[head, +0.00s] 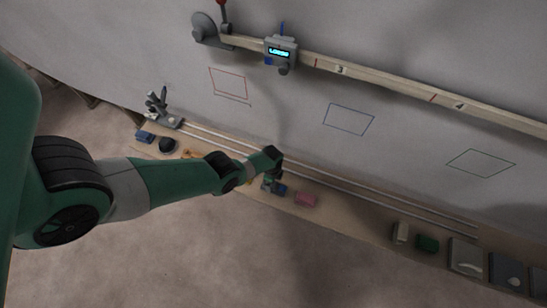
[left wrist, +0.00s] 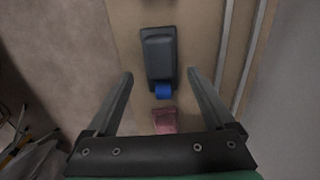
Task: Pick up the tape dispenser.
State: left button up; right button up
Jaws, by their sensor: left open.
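The tape dispenser appears to be the dark grey body with a blue end (left wrist: 158,52), lying on the wooden shelf in the left wrist view. In the head view, its blue-grey form (head: 280,188) shows just beside my left gripper, partly hidden by it. My left gripper (head: 270,182) is above the shelf at the dispenser. In the left wrist view my left gripper (left wrist: 160,74) is open, with one finger on each side of the dispenser's blue end. The fingers look apart from it, and nothing is held. My right gripper is not in view.
A pink block (head: 306,199) lies right of the dispenser on the narrow shelf (head: 350,222). Rails run along the shelf's wall side. A dark round item (head: 167,145) and a blue item (head: 145,136) lie left; a green block (head: 427,243) lies right.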

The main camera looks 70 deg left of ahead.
pick_arm(q)
notch_tip(320, 180, down, 5)
jog(key=b, duration=0.5)
jog(key=shift+a+f, duration=0.1)
jog(key=shift+f, duration=0.05)
grip_shut()
jog(key=shift+r, duration=0.25)
jog(key=shift+r+p, duration=0.65)
jog(key=shift+p, duration=0.2)
notch_tip(320, 180, up, 3)
jog(key=p, duration=0.3)
jog(key=s+d+r+p, duration=0.2)
jog(key=d+r+p, duration=0.2)
jog(key=d+p, duration=0.2)
jog(key=s+d+r+p, duration=0.3)
jog(key=d+r+p, duration=0.1)
jog(key=d+p, duration=0.2)
jog(key=shift+s+d+r+p, duration=0.25)
jog(key=shift+d+p, duration=0.1)
jog(key=shift+d, duration=0.15)
